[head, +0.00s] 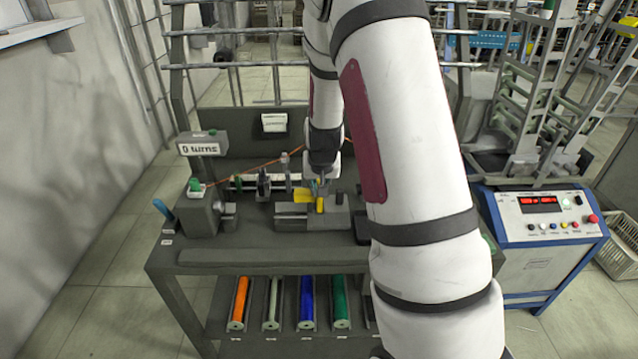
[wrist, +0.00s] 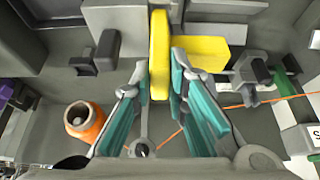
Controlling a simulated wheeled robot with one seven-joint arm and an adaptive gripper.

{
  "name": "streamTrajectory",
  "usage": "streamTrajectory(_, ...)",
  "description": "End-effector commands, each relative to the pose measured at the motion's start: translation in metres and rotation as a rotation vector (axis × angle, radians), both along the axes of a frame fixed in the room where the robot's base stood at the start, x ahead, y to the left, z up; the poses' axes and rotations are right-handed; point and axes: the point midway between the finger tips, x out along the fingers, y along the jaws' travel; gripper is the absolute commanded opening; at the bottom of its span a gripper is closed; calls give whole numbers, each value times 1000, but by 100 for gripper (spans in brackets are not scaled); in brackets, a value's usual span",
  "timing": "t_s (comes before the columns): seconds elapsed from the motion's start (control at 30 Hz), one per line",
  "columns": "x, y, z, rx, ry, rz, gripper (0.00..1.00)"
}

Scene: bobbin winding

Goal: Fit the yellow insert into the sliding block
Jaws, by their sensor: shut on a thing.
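A bright yellow insert (wrist: 159,55) sits between the fingertips of my gripper (wrist: 158,76) in the wrist view. It is long and narrow, with a rounded near end. A wider yellow part (wrist: 208,56) lies right beside it; I cannot tell whether the two are one piece. In the head view the insert (head: 320,205) shows below my gripper (head: 321,187), over the grey block assembly (head: 291,218) on the bench. I take this assembly to hold the sliding block. Whether the insert is seated or just above it is unclear. My teal-padded fingers are shut on the insert.
A grey winding unit (head: 198,213) with a "0 turns" sign (head: 198,148) stands at the left of the bench. An orange wire (head: 255,167) runs across behind the work area. Coloured rolls (head: 306,300) lie on the lower shelf. A control box (head: 541,215) stands at the right.

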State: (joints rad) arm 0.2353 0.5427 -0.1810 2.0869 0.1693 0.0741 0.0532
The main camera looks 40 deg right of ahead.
Motion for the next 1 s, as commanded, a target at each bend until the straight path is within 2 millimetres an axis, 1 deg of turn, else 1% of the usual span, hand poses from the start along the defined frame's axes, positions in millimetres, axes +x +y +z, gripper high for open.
streamTrajectory(0.5,1,0,-19,0,0,0,0)
streamTrajectory(1.0,0,0,-22,-1,-1,0,0)
